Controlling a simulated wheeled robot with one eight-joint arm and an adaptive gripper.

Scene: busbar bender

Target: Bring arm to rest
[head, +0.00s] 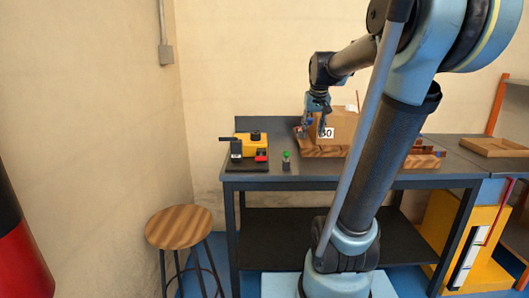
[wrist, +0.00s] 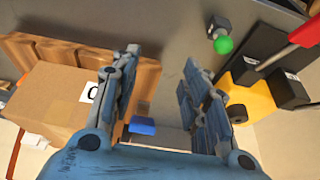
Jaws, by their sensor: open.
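My arm rises from the base at the right of the head view and bends over the bench. My gripper (head: 317,122) hangs in front of a cardboard box (head: 343,127) on the bench. In the wrist view my gripper (wrist: 162,85) shows its two fingers well apart, with nothing held between them. A small blue object (wrist: 142,126) shows beyond the fingers, near the wooden tray (wrist: 80,53); I cannot tell its exact height.
The dark bench (head: 262,178) carries a yellow bender (head: 252,147) and a small green-topped button (head: 286,157). A round wooden stool (head: 179,227) stands at the left front. A yellow cabinet (head: 438,228) stands at the right. Bench surface between button and tray is narrow.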

